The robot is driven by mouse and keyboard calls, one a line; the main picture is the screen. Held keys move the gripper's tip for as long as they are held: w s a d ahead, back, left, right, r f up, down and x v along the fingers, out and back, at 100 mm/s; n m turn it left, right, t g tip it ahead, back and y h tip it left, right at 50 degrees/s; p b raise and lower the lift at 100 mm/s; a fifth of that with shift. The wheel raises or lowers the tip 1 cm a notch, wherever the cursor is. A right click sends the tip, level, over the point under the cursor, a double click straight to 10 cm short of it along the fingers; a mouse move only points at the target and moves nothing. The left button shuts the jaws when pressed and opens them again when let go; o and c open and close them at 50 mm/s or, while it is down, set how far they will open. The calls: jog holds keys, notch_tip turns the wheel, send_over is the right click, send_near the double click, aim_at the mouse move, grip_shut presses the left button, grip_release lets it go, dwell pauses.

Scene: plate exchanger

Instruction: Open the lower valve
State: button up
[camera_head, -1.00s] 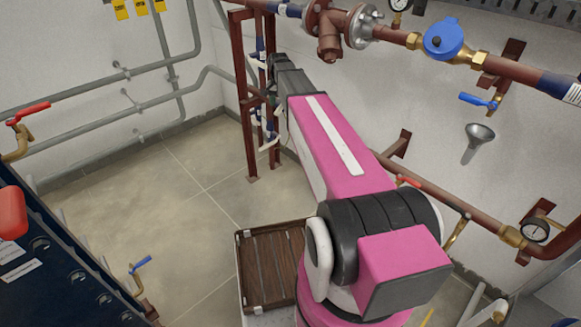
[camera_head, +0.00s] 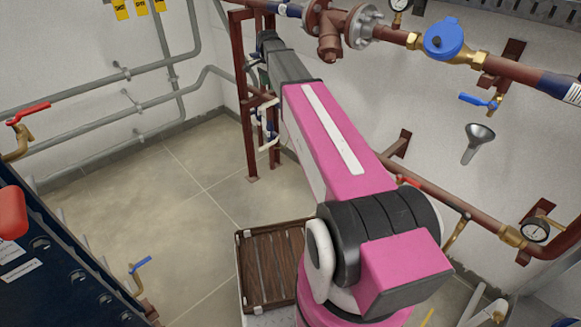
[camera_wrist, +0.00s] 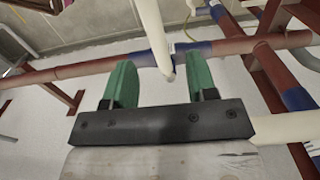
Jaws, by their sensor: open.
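My gripper (camera_wrist: 157,68) has two green fingers that stand apart in the wrist view. A white lever-like bar (camera_wrist: 152,32) comes down from the top of that view, and its rounded end lies in the gap between the fingers. I cannot tell whether it touches either finger. In the head view, white levers show on the red frame by the back wall: a lower one (camera_head: 268,144) and one above it (camera_head: 263,106). I cannot tell which of them is the bar in the wrist view. The gripper's fingertips are hidden behind my arm in the head view.
A red-brown pipe (camera_wrist: 85,69) with a blue-banded section crosses behind the fingers in the wrist view. The red frame (camera_head: 248,130) stands at the back corner. A slatted brown crate (camera_head: 268,262) sits in front. The floor (camera_head: 180,190) to the left is clear.

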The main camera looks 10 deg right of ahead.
jog(key=s+f+n, duration=0.4)
jog(key=s+f, duration=0.2)
jog(key=s, duration=0.4)
jog(key=s+d+f+n, duration=0.1)
jog(key=s+f+n, duration=0.3)
jog(key=s+f, duration=0.3)
jog(key=s+f+n, duration=0.3)
jog(key=s+f, duration=0.4)
jog(key=s, duration=0.6)
jog(key=shift+s+d+f+n, duration=0.2)
jog(key=shift+s+d+n, duration=0.15)
jog(key=shift+s+n, duration=0.05)
jog(key=shift+w, duration=0.1)
jog(key=m, duration=1.1)
send_near(272, 101)
notch_tip(272, 101, down, 9)
jog(key=shift+f, duration=0.1)
